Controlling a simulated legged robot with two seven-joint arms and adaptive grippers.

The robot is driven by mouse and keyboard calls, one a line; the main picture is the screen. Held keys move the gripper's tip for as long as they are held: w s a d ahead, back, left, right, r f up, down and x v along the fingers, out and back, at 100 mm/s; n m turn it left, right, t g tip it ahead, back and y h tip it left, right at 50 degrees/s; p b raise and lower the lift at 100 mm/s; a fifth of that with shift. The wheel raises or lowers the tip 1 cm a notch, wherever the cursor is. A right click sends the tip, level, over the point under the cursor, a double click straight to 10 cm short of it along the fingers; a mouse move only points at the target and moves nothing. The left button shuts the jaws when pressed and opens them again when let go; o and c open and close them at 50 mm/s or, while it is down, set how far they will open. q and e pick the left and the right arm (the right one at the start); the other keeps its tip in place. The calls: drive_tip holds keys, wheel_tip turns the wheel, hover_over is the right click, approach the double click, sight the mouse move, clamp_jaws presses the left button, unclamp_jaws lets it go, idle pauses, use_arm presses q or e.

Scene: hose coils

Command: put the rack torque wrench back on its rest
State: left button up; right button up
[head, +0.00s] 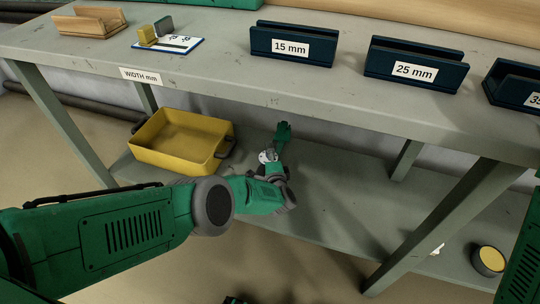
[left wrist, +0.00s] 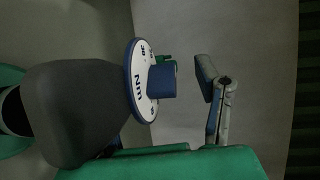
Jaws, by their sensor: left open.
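The torque wrench's round dial (left wrist: 142,82) is white with a blue rim and "Nm" lettering. In the left wrist view it stands close in front of my left gripper, with a blue hub and a small green part behind. In the head view the white dial (head: 268,156) shows small under the bench, with a dark green piece just beyond it that may be the handle. My left gripper (head: 273,165) is open at the dial; one blue-grey finger stands apart from it at right in the wrist view. I cannot tell whether the other touches it. I cannot make out the rest.
A yellow bin (head: 165,155) stands left on the lower shelf (head: 335,205). A round yellow-topped container (head: 489,260) is at right. Labelled blue holders (head: 293,45) stand on top. Bench legs flank the shelf.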

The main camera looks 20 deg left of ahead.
use_arm(q)
drive_tip(key=shift+r, duration=0.1)
idle(0.4)
drive_tip(key=shift+r+p, duration=0.45)
drive_tip(key=shift+f, duration=0.1)
drive_tip(key=shift+f+b, duration=0.45)
drive_tip(key=shift+b, duration=0.05)
drive_tip(key=shift+s+d, duration=0.1)
drive_tip(key=shift+p+v, duration=0.85)
drive_tip(key=shift+v, duration=0.05)
drive_tip(key=shift+p+v, duration=1.5)
drive_tip(key=shift+v, duration=1)
drive_tip(key=shift+s, duration=0.1)
